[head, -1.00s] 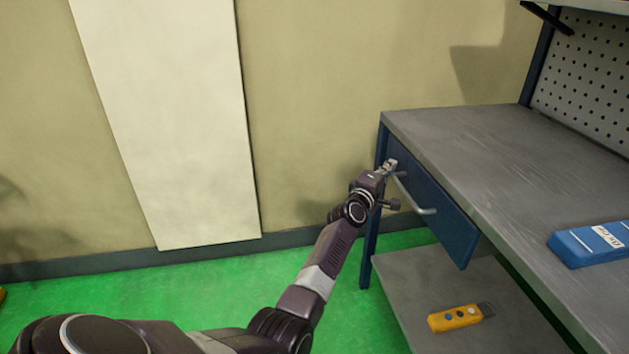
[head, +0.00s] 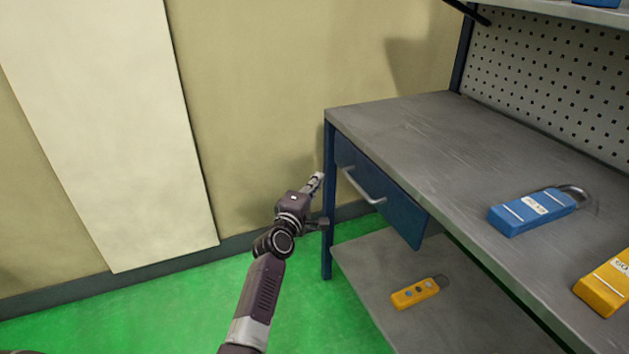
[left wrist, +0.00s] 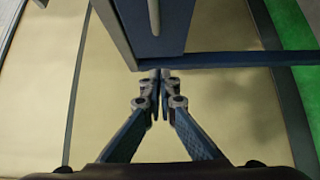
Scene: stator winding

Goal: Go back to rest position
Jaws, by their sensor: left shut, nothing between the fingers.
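My left gripper (head: 316,182) is at the left front corner of the workbench, just left of the blue drawer (head: 378,194) and its silver handle (head: 364,186). It looks clear of the handle. In the left wrist view the gripper's fingertips (left wrist: 160,82) meet with nothing between them. My right gripper is not in view.
On the bench top (head: 420,125) lie a blue device with a hook (head: 532,210) and a yellow device (head: 606,284). Another yellow device (head: 415,293) lies on the lower shelf (head: 370,262). The green floor (head: 150,310) to the left is clear.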

